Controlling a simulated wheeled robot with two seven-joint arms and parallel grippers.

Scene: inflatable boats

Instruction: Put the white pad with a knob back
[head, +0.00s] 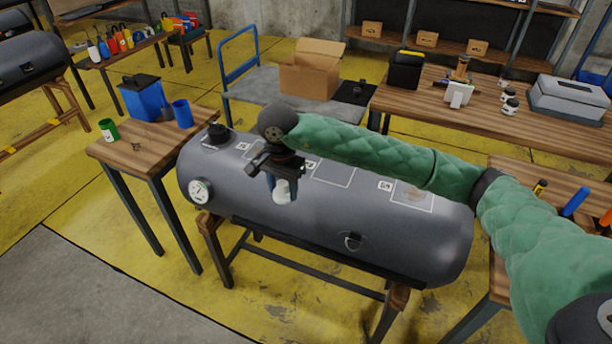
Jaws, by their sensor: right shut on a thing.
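My right gripper (280,185) points down over the grey inflatable tube (330,215). My left gripper is not in view.
A left side table (141,152) holds a blue bin, a blue cup and a green cup. A cart (262,85) with an open cardboard box stands behind the tube. A workbench (540,135) at the back right holds a black box, jars and a grey case.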

